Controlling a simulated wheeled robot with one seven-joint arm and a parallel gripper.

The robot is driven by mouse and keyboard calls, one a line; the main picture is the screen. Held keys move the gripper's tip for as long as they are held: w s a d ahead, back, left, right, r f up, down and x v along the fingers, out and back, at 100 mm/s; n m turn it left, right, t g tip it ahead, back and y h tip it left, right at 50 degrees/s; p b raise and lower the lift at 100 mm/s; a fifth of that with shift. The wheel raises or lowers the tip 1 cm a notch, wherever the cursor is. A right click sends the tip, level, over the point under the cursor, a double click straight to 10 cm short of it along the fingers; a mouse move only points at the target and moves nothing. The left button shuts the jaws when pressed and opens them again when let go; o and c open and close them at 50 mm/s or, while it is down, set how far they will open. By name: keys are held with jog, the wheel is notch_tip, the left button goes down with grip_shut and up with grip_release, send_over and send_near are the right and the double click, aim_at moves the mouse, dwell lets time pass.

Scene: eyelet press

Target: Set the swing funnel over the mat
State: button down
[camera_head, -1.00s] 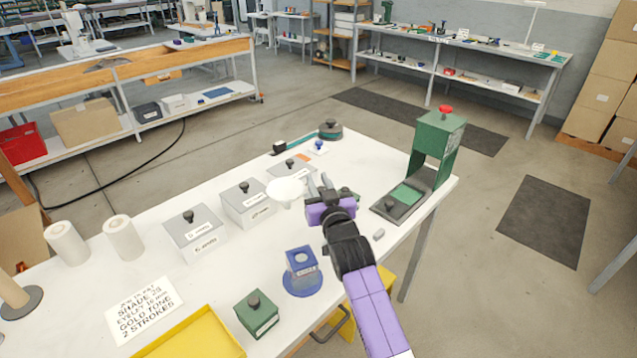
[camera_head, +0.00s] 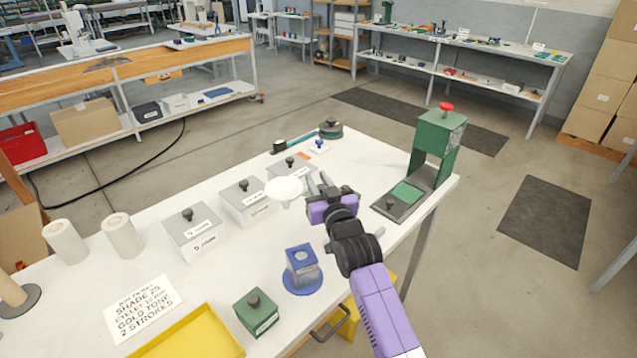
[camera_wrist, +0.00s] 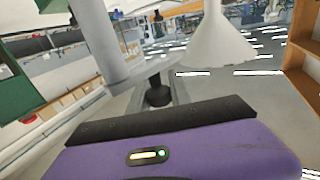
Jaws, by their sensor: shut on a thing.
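The swing funnel (camera_head: 284,188) is a white cone at the middle of the table, just left of my gripper (camera_head: 319,186). It also shows at the top of the wrist view (camera_wrist: 216,42), beside a grey upright post (camera_wrist: 110,45). A dark knob (camera_wrist: 158,96) sits just beyond my purple gripper body. My gripper is shut on part of the swing funnel; the exact grip is hard to see. The green mat (camera_head: 407,192) lies on the base of the green press (camera_head: 440,145), right of my gripper. The funnel is left of the mat, not over it.
Grey lidded boxes (camera_head: 243,201) stand left of the funnel. A blue block on a round base (camera_head: 302,266), a green box (camera_head: 256,313) and a yellow tray (camera_head: 205,325) are nearer the front. The tabletop between my gripper and the press looks mostly clear.

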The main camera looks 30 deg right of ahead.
jog(key=shift+s+f+n+y+b, duration=0.1)
jog(key=shift+f+n+y+b, duration=0.15)
jog(key=shift+y+b, duration=0.25)
jog(key=n+y+b, duration=0.1)
jog(key=y+b, duration=0.1)
jog(key=b, duration=0.2)
jog(key=a+n+y+b, duration=0.1)
jog(key=n+y+b, duration=0.1)
jog(key=b, duration=0.2)
jog(key=s+a+n+y+b, duration=0.1)
jog(key=y+b, duration=0.1)
jog(key=b, duration=0.3)
jog(key=shift+f, duration=0.25)
jog(key=shift+s+a+r+n+g+y+b, duration=0.15)
jog(key=shift+s+a+n+g+y+b, duration=0.4)
jog(key=shift+n+g+y+b, duration=1.65)
jog(key=shift+s+a+r+n+g+y+b, duration=0.2)
jog(key=shift+s+n+g+y+b, duration=0.8)
jog(key=shift+y+b, duration=1.4)
jog(key=shift+s+a+r+n+g+y+b, duration=0.1)
jog(key=shift+s+a+n+g+y+b, duration=0.45)
jog(key=shift+n+g+y+b, duration=1.8)
jog(key=shift+s+d+m+t+h+b, duration=0.1)
jog(key=shift+m+t+h+b, duration=0.45)
jog(key=shift+h+b, duration=0.4)
